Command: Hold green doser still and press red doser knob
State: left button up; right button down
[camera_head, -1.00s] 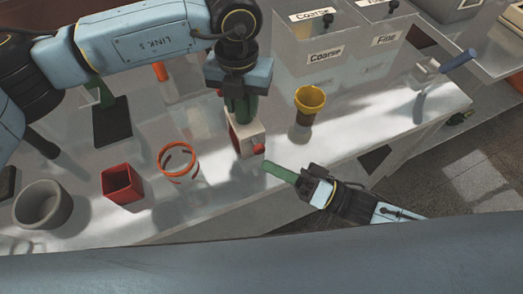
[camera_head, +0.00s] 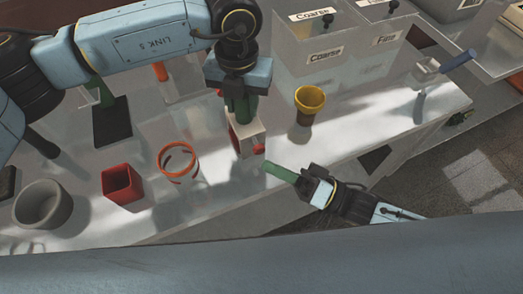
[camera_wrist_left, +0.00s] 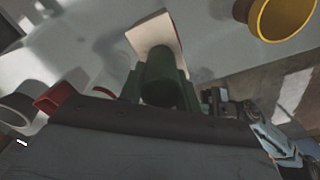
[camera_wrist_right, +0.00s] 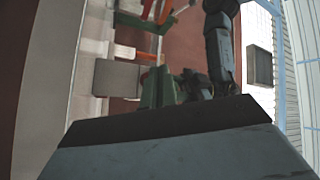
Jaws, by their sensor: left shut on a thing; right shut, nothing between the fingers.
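The green doser has a pale box body (camera_head: 247,139) with red parts and stands upright on the table. The red knob (camera_head: 259,149) is low on its near right side. My left gripper (camera_head: 240,112) comes down from above and is shut on the doser's green top, whose round end (camera_wrist_left: 160,75) shows between the fingers in the left wrist view. My right gripper (camera_head: 266,167) is shut and empty, its green fingertips just below the red knob in the head view, with a small gap. In the right wrist view my shut green fingers (camera_wrist_right: 158,88) show at the centre.
A yellow cup (camera_head: 310,100) stands right of the doser. An orange ring (camera_head: 178,160), a red square cup (camera_head: 122,184) and a grey bowl (camera_head: 43,204) stand to the left. Bins labelled Coarse and Fine (camera_head: 325,56) are behind. The table's front edge is near my right gripper.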

jog(key=shift+w, duration=0.15)
dwell(0.7)
jog(key=shift+w+a, duration=0.15)
jog(key=shift+w, duration=0.1)
jog(key=shift+w+a, duration=0.15)
jog(key=shift+w, duration=0.4)
jog(key=shift+w+a, duration=0.15)
jog(key=shift+w, duration=0.35)
dwell(1.1)
jog(key=shift+s, duration=0.1)
jog(key=shift+s+d, duration=0.25)
jog(key=shift+s, duration=0.45)
jog(key=shift+s+d, duration=0.25)
jog(key=shift+s, duration=0.4)
jog(key=shift+s+d, duration=0.25)
jog(key=shift+s, duration=0.55)
jog(key=shift+s+d, duration=0.3)
jog(key=shift+s, duration=0.5)
jog(key=shift+s+d, duration=0.25)
jog(key=shift+s, duration=0.55)
dwell(0.5)
jog(key=shift+s+d, duration=0.3)
jog(key=shift+s, duration=0.6)
jog(key=shift+s+d, duration=0.3)
jog(key=shift+s, duration=0.55)
